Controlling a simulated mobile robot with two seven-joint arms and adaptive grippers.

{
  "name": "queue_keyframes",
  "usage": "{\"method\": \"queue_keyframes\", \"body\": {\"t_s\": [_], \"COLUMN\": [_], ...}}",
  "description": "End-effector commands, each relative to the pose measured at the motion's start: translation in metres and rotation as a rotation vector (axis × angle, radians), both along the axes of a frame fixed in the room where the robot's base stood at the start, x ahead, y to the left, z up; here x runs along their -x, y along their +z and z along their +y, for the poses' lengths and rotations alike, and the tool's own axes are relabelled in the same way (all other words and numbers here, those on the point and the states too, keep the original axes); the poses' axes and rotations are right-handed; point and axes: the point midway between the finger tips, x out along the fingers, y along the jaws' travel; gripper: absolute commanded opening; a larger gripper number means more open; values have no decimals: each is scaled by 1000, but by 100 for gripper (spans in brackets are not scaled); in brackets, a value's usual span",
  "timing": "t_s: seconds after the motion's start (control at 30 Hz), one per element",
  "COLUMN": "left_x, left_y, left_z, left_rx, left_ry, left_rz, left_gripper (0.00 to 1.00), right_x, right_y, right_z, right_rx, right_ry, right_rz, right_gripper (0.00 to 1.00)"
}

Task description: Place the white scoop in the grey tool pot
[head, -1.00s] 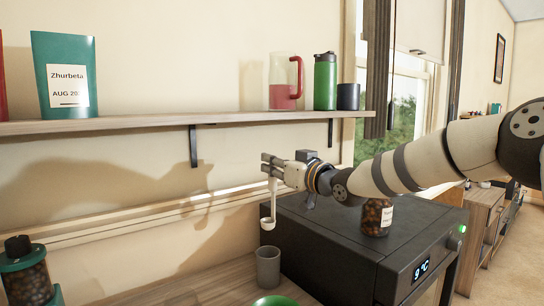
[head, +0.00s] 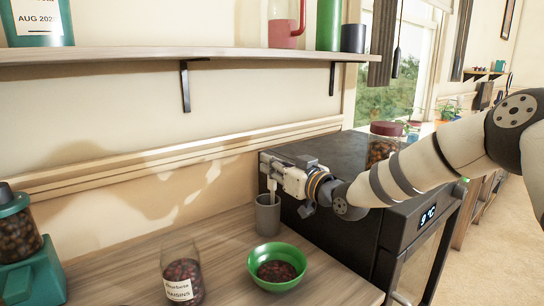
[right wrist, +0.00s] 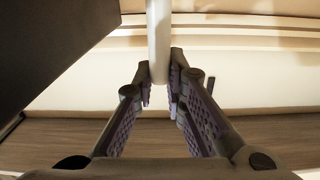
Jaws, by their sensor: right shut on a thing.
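The white scoop (head: 271,184) hangs upright from my right gripper (head: 270,167), which is shut on its handle. The handle also shows between the fingertips (right wrist: 160,75) in the right wrist view (right wrist: 158,38). The grey tool pot (head: 267,217) stands upright on the wooden counter, directly below the gripper. The scoop's lower part goes down into the pot's mouth and its bowl is hidden there. I cannot tell whether it touches the bottom. My left gripper is not in view.
A green bowl (head: 277,254) of dark bits and a raisin jar (head: 182,279) stand in front of the pot. A black appliance (head: 330,225) is close on the right, with a red-lidded jar (head: 383,146) on top. A shelf (head: 130,54) runs above.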

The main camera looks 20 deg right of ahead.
Motion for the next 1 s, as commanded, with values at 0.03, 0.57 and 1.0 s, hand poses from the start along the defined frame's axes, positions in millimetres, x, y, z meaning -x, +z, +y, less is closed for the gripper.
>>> {"method": "queue_keyframes", "body": {"t_s": [0.03, 0.57, 1.0], "left_x": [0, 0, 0], "left_y": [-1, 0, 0], "left_z": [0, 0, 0], "left_rx": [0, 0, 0], "left_ry": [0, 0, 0], "left_rz": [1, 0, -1], "left_gripper": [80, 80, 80], "right_x": [0, 0, 1], "right_y": [0, 1, 1], "right_z": [0, 0, 0], "right_rx": [-1, -1, -1], "right_ry": [0, 0, 0], "right_rz": [-2, -2, -2], "right_gripper": [0, 35, 35]}}
